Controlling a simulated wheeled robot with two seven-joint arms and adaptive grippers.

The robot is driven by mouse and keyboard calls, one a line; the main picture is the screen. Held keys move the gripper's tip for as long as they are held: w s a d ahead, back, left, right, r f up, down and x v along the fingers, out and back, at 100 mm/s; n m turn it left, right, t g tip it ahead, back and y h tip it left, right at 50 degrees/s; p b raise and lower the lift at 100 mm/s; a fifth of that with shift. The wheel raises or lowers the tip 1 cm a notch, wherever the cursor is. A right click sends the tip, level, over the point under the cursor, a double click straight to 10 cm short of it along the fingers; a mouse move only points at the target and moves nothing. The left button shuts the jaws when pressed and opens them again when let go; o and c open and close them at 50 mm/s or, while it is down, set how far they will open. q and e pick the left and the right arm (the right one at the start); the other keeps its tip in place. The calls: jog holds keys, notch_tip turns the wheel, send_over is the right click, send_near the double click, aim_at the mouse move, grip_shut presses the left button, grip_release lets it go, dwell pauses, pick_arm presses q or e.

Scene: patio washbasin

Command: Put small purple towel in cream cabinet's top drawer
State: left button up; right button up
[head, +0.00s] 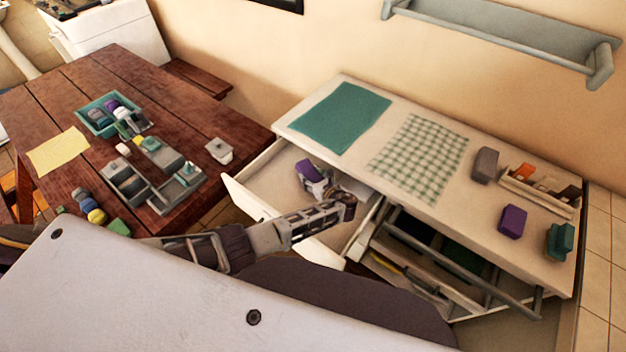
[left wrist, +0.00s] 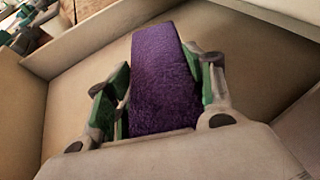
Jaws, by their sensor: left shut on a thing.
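The small purple towel (head: 309,170) is a folded block inside the open top drawer (head: 250,193) of the cream cabinet (head: 291,123). My left gripper (head: 315,184) reaches into the drawer and is shut on the towel. In the left wrist view the towel (left wrist: 160,75) sits between the green-padded fingers of the left gripper (left wrist: 162,98), with the drawer's walls (left wrist: 75,45) around it. I cannot tell whether the towel touches the drawer floor. My right gripper does not show in either view.
A teal cloth (head: 340,117) and a checked cloth (head: 420,157) lie on the cabinet top. Another purple block (head: 512,221) and a teal one (head: 559,240) stand at its right. A lower drawer (head: 450,275) is also open. A wooden table (head: 65,105) with several items stands left.

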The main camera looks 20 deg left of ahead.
pick_arm(q)
jog(key=shift+s+d+f, duration=0.1)
jog(key=shift+d+f, duration=0.05)
jog(key=shift+f, duration=0.4)
jog(key=shift+f, duration=0.1)
jog(key=o, duration=1)
jog(key=shift+o, duration=0.2)
jog(key=shift+r+v, duration=0.1)
jog(key=shift+v, duration=2.95)
jog(key=shift+r+v, duration=0.15)
jog(key=shift+v, duration=2.85)
